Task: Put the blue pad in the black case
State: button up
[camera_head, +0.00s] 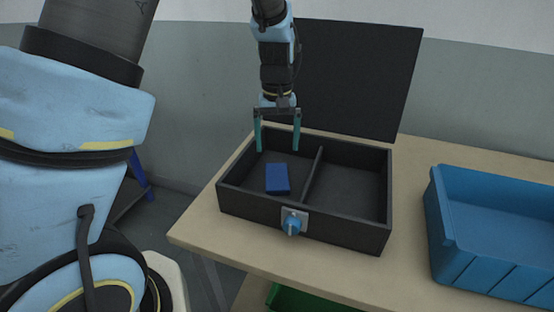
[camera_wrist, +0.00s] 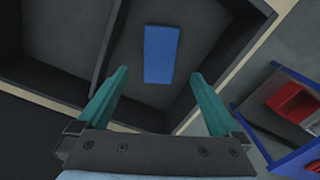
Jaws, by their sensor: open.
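The blue pad (camera_head: 278,178) lies flat on the floor of the black case's left compartment, in the head view. The black case (camera_head: 345,240) stands open on the table with its lid (camera_head: 365,80) raised behind it. A divider splits it into two compartments. My gripper (camera_head: 276,150) is open and empty above the back of the left compartment. The pad also shows in the wrist view (camera_wrist: 161,54), ahead of and between the parted fingers (camera_wrist: 157,92), not touching them. The case's walls and divider frame it there.
A blue bin (camera_head: 480,260) stands on the table (camera_head: 215,228) to the right of the case. The case's right compartment is empty. A green container (camera_head: 300,300) is below the table edge. The wrist view shows a blue-framed rack with a red item (camera_wrist: 292,102).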

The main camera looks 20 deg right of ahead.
jog(key=w+a+r+n, duration=0.1)
jog(key=a+r, duration=0.1)
jog(key=a, duration=0.5)
jog(key=w+a+r+n, duration=0.1)
jog(key=w+a, duration=0.1)
jog(key=a, duration=0.5)
jog(key=s+a, duration=0.3)
jog(key=a, duration=0.5)
jog(key=s+a+r+n+t, duration=0.1)
jog(key=s+a, duration=0.2)
jog(key=a, duration=0.6)
jog(key=shift+r+t, duration=0.25)
jog(key=shift+t, duration=0.05)
